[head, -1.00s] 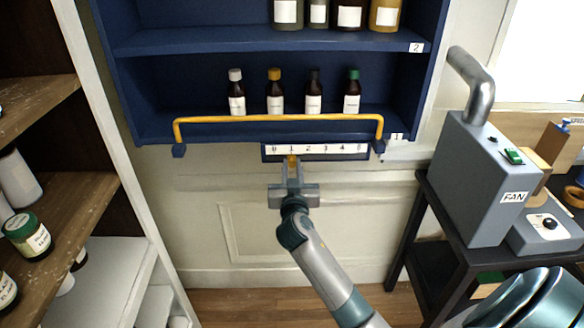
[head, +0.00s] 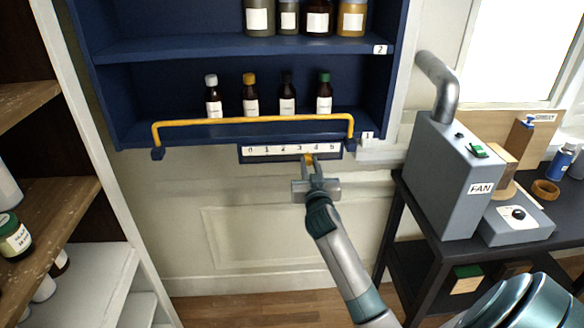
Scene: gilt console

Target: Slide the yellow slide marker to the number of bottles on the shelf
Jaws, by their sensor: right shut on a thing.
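The number scale (head: 263,151), a white strip marked 0 to 5, is fixed under the blue shelf unit. The yellow slide marker (head: 309,158) sits at its lower edge, between 3 and 4. My right gripper (head: 312,170) is shut on the marker from below, and its fingers partly hide it. On the lower shelf (head: 190,124), tagged 1, stand dark bottles with a white cap (head: 213,100), a yellow cap (head: 250,98), a black cap (head: 287,98) and a green cap (head: 324,97). My left gripper is not in view.
A yellow rail (head: 250,121) runs across the lower shelf's front, just above the scale. The upper shelf (head: 250,44), tagged 2, holds several larger bottles. A grey FAN box (head: 440,180) stands on a black table at right. A wooden rack (head: 60,220) stands at left.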

